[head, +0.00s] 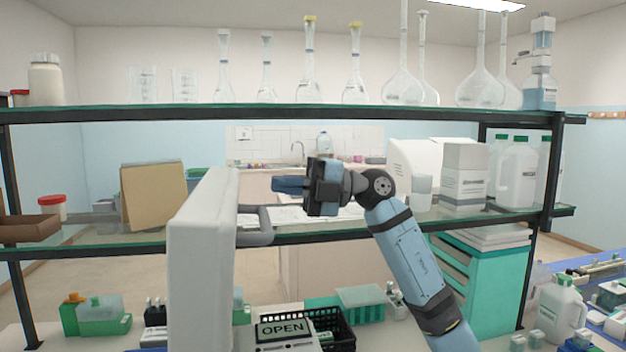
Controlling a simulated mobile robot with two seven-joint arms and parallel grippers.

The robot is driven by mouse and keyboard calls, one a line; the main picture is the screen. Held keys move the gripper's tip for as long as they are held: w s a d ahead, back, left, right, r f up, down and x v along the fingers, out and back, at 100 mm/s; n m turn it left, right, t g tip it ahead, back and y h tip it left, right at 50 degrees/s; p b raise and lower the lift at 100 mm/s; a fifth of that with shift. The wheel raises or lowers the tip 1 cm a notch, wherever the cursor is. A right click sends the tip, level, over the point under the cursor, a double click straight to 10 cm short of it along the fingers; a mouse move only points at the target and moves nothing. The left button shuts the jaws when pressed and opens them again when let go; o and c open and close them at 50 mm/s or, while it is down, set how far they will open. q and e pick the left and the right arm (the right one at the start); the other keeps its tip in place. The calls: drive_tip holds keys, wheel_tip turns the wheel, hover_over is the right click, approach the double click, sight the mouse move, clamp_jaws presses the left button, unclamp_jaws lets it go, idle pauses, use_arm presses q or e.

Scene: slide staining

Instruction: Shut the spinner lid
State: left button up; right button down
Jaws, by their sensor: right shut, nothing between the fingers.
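The spinner lid (200,265) is a thick white slab that stands upright, raised, left of centre. A grey bar handle (262,226) sticks out from its right side. The spinner's display (283,328) reads OPEN at the bottom; the rest of the spinner body is mostly out of frame or hidden. My right gripper (277,185) is shut and empty, fingers pointing left. In the picture it is above and right of the handle, apart from it. My left gripper is not in view.
A glass shelf rack (300,112) spans the view, with flasks on top and a clipboard, white box (465,178) and jugs (515,172) on the lower shelf. Below are a black basket (335,322), teal boxes and bottles on the bench.

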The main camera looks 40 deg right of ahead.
drive_tip(key=shift+p+x, duration=0.45)
drive_tip(key=shift+x, duration=2.05)
